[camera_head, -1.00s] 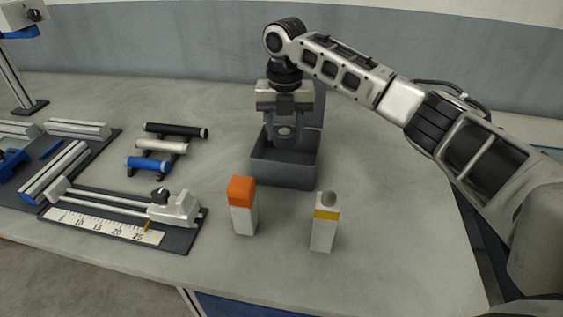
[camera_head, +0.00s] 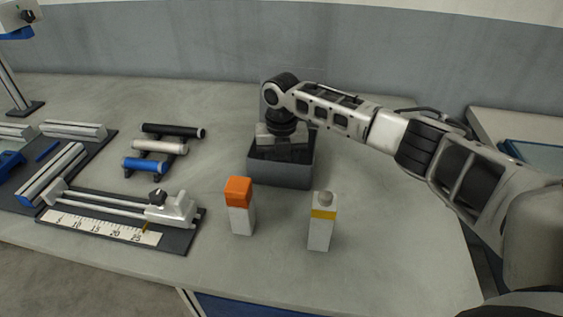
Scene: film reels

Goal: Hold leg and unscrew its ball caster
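My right gripper (camera_head: 283,146) points down into the dark grey bin (camera_head: 280,174) at the back middle of the table. Its body sits at the bin's rim level and its fingers are hidden inside, so I cannot tell whether they are open or hold anything. My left gripper is not in view. An upright white block with a yellow band and a rounded grey top (camera_head: 322,222) stands in front of the bin. A white block with an orange top (camera_head: 240,206) stands to its left.
Black, white and blue rollers (camera_head: 160,148) lie left of the bin. A slide fixture with a ruler (camera_head: 125,218) stands at front left, with metal rails (camera_head: 52,172) behind it. The table right of the yellow-banded block is clear.

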